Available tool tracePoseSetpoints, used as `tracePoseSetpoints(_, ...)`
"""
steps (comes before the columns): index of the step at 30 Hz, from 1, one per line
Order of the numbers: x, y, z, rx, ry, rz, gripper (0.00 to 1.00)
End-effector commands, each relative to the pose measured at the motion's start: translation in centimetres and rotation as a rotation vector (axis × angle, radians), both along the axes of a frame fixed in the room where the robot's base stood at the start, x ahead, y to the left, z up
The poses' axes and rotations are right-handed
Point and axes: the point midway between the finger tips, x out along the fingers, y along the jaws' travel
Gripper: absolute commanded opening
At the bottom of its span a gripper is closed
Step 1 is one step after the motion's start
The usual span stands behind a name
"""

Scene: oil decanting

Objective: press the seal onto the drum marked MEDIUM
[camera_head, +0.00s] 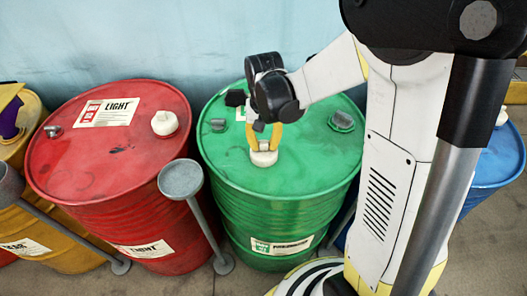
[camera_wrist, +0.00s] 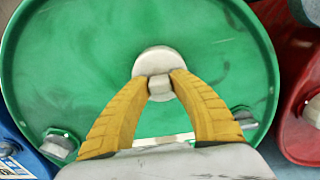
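The green drum (camera_head: 310,170) stands upright in the middle of the head view; its lid (camera_wrist: 70,60) fills much of the wrist view. Its top label is mostly hidden by my arm, and its side label (camera_head: 282,246) is too blurred to read surely. A round white seal (camera_head: 264,158) with a raised knob is at the front part of the lid and seems to touch it. The seal also shows in the wrist view (camera_wrist: 155,58). My gripper (camera_head: 264,145) is above it, its yellow fingers closed on the knob, one on each side.
A red drum (camera_head: 80,160) marked LIGHT, with a white seal (camera_head: 164,122) on top, stands left. A blue drum (camera_head: 497,160) is at right, partly behind my arm. Yellow drums are at far left. A grey cup-topped post (camera_head: 180,180) stands in front between red and green drums.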

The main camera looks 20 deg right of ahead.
Motion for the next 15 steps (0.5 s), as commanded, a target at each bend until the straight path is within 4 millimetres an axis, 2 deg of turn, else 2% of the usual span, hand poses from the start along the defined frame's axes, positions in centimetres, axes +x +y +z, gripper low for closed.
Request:
tracePoseSetpoints(10, 0.0, 0.0, 0.1, 0.000, 0.000, 0.000, 0.00)
tracePoseSetpoints(15, 0.0, 0.0, 1.2, 0.000, 0.000, 0.000, 0.00)
